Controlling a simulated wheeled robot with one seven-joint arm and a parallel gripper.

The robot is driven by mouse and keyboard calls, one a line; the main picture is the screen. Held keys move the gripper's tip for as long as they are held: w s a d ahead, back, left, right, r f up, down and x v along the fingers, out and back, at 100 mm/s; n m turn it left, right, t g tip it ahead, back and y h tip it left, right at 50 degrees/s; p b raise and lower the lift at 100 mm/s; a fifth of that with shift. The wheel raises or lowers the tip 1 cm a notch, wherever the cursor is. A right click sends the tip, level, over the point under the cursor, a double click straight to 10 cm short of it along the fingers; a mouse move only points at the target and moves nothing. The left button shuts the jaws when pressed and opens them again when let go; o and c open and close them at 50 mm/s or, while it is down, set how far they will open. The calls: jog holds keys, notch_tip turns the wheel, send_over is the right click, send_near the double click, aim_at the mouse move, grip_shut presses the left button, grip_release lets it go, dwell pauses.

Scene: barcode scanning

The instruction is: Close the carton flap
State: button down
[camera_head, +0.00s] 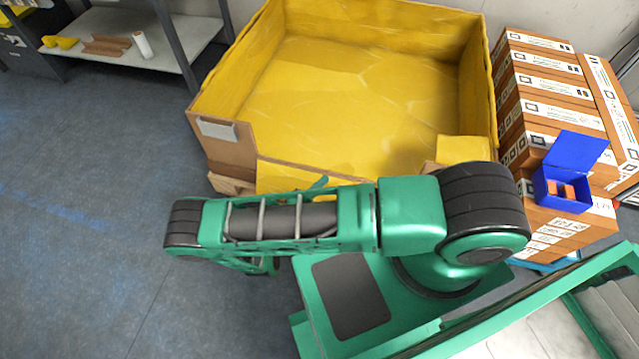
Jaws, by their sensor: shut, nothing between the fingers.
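My green arm stretches left across the lower middle of the view, well to the left of the blue carton. The fingers of my gripper cannot be made out; the arm links hide what is behind and below them.
A large open box with yellow lining (350,100) fills the upper middle. Stacked brown labelled boxes (545,85) stand at its right. A shelf (135,45) is at the upper left. The grey-blue floor (80,200) at the left is clear.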

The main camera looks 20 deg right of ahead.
dwell(0.9)
jog(key=c, duration=1.8)
grip_release()
jog(key=shift+c, duration=0.2)
jog(key=shift+a, duration=0.15)
jog(key=v, duration=1)
jog(key=shift+s+a, duration=0.2)
